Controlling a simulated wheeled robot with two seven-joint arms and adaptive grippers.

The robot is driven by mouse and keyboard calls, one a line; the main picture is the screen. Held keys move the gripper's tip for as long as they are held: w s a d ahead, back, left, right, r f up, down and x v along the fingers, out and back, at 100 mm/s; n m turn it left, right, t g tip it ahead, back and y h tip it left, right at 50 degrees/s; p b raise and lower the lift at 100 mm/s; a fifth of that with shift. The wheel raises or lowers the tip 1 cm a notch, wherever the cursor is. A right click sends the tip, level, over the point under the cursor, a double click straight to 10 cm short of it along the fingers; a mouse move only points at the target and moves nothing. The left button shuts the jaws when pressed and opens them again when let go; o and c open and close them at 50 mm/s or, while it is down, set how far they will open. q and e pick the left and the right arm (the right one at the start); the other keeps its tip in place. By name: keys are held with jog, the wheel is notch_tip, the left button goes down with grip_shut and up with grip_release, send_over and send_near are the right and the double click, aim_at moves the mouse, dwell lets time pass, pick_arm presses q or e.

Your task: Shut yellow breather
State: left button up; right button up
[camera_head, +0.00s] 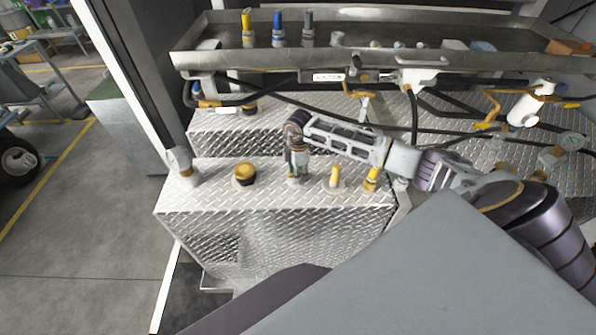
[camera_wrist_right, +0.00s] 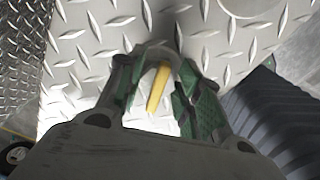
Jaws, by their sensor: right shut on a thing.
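My right gripper (camera_head: 295,180) points down over the top of the diamond-plate tank (camera_head: 285,235), between a round yellow cap and two yellow-topped fittings. In the right wrist view my right gripper (camera_wrist_right: 160,95) has its green-padded fingers closed around a narrow yellow piece. I take this piece to be the yellow breather (camera_wrist_right: 158,88); it stands slanted between the fingers. In the head view the gripper hides it almost fully, so I cannot tell whether it is open or shut. My left gripper is not in view.
The round yellow cap (camera_head: 245,173) sits left of the gripper. A slim yellow fitting (camera_head: 335,178) and a broader yellow one (camera_head: 371,178) stand to its right. A metal tray (camera_head: 400,60) with hoses hanging below it runs behind. Open floor (camera_head: 80,220) lies left.

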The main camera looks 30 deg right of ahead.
jog(key=shift+s+m+p, duration=0.15)
jog(key=shift+m+p, duration=0.85)
jog(key=shift+m, duration=0.9)
jog(key=o, duration=1.1)
jog(key=shift+r, duration=0.1)
notch_tip(320, 180, up, 12)
